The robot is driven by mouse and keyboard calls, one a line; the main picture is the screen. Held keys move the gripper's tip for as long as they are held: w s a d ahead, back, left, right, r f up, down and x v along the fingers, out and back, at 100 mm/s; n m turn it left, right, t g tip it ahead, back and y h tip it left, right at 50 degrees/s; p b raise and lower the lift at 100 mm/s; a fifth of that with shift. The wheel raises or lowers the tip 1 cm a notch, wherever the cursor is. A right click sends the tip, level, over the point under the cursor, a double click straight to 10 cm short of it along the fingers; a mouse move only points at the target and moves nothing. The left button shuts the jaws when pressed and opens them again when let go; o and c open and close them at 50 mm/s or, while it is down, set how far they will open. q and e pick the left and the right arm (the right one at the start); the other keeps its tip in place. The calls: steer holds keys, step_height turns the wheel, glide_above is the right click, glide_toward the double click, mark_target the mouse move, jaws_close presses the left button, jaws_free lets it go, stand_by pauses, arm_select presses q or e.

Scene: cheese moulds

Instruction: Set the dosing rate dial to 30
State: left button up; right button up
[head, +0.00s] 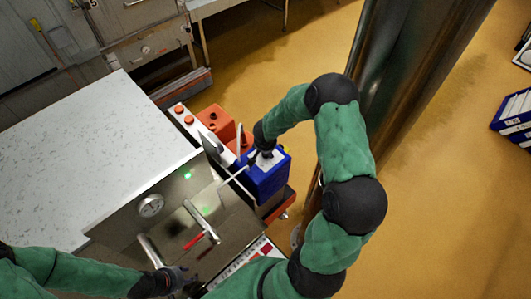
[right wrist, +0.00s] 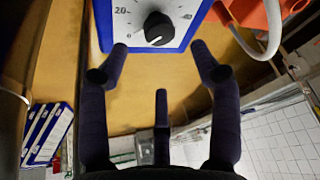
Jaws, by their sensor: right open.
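The dosing rate dial is a black round knob (right wrist: 157,28) on the white face of a blue box (right wrist: 183,42), at the top of the right wrist view. The digits 20 and 0 show to its left. A pale mark shows low on the knob; I cannot tell the exact setting. In the head view the blue box (head: 263,183) stands right of the steel machine. My right gripper (right wrist: 160,55) is open and empty, its fingers short of the knob and apart from it. My left gripper (head: 178,279) is at the bottom of the head view, its fingers unclear.
A steel panel (head: 130,214) with a gauge and handles stands left of the blue box. Orange-red containers (head: 217,122) are behind the box, with a pale hose beside it. A white speckled worktop (head: 75,160) lies to the left. A thick metal column (head: 405,80) is close right.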

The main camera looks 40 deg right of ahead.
arm_select(q)
step_height(320, 180, down, 2)
steer(key=shift+f+b, duration=0.2)
steer(key=shift+b, duration=0.75)
arm_select(e)
steer(key=x, duration=0.7)
steer(key=shift+w+f, duration=0.15)
steer(key=shift+f, duration=0.2)
steer(key=shift+r, duration=0.1)
steer(key=c, duration=1.1)
